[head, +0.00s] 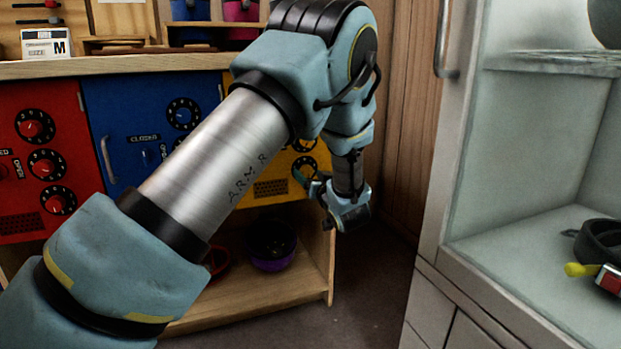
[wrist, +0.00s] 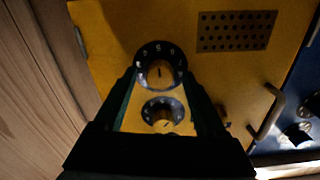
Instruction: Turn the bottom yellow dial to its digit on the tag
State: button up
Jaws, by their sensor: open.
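The bottom yellow dial (head: 305,166) is black with pale digits and a yellow knob, low on the yellow door beside my gripper (head: 310,187). The wrist view appears upside down, so this dial (wrist: 161,51) is the upper one there, nearer the vent. My gripper (wrist: 160,74) is open, with one fingertip on each side of the yellow knob. I cannot tell whether they touch it. Another yellow dial (wrist: 165,117) shows between the fingers, nearer the palm. The digits are too blurred to read surely. I cannot make out a tag with the dial digits.
The yellow door has a vent (wrist: 237,31) and a handle (wrist: 267,112). Blue (head: 150,125) and red (head: 35,155) doors are to the left in the head view. A purple bowl (head: 272,262) sits on the shelf below. A white cabinet (head: 470,200) stands at right.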

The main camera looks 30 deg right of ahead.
grip_shut()
dwell(0.5)
